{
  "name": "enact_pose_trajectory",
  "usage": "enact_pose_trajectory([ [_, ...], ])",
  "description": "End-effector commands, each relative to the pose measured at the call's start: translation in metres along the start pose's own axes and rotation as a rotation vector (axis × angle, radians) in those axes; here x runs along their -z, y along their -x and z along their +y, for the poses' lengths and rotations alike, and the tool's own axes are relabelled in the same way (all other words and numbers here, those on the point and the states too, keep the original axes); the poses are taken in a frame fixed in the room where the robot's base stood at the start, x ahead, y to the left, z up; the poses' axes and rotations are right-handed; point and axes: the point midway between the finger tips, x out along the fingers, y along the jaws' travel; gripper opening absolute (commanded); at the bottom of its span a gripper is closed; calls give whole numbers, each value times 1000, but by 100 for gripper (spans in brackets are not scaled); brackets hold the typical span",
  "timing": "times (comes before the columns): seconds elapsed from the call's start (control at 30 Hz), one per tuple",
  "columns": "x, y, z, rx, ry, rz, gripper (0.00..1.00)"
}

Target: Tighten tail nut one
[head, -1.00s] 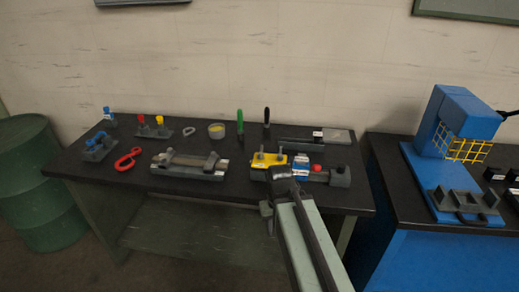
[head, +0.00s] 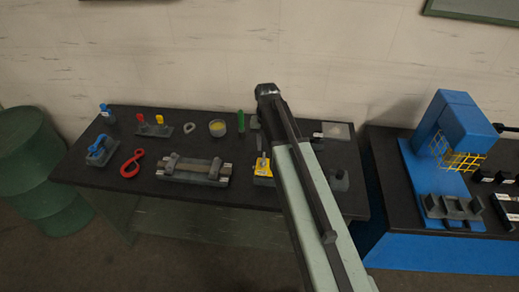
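My arm reaches up from the bottom right, and my gripper (head: 266,91) is at its end, high over the back of the dark workbench (head: 150,198). Its fingers cannot be made out. A yellow block (head: 261,168) with an upright grey stud sits near the bench's front right. My arm hides the right part of this block and whatever stands behind it. No nut can be clearly told apart at this size. A grey device with two end blocks and a bar between (head: 196,169) lies left of the yellow block.
A red hook-shaped tool (head: 132,163), a blue-topped fixture (head: 101,151), a bowl (head: 217,128), a grey ring (head: 190,128) and a green-handled tool (head: 241,121) lie on the bench. A blue press (head: 446,130) stands on the right bench. A green drum (head: 35,165) is at left.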

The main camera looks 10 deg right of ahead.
Motion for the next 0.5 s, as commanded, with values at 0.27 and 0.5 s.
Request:
enact_pose_trajectory([
  [0.27, 5, -21, 12, 0, 18, 0, 31],
  [0.5, 6, -64, 17, 0, 25, 0, 31],
])
